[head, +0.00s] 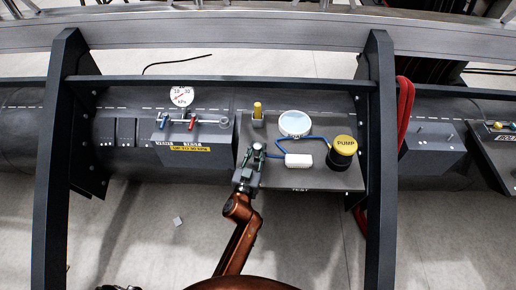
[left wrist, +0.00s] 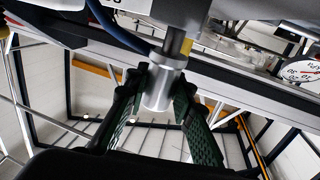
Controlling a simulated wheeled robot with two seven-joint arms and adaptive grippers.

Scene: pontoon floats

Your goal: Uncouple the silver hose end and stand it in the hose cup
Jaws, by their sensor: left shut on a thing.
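The silver hose end (head: 257,147) is at the left part of the dark work plate (head: 325,181), at one end of a blue hose (head: 274,143). My left gripper (head: 249,163) is at it from the front. In the left wrist view the silver cylinder (left wrist: 160,91) stands between the two green-padded fingers (left wrist: 158,100), which are shut on it. Its upper end meets a grey fitting above; I cannot tell whether they are joined. A yellow-topped post (head: 257,110) stands behind. I cannot clearly identify the hose cup. My right gripper is not in view.
A round pale-topped vessel (head: 294,123), a white block (head: 299,160) and a yellow-capped pump (head: 344,145) stand on the plate. A kPa gauge (head: 181,96) and red and blue levers are at left. Dark upright frames (head: 379,150) and (head: 58,160) flank the area.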

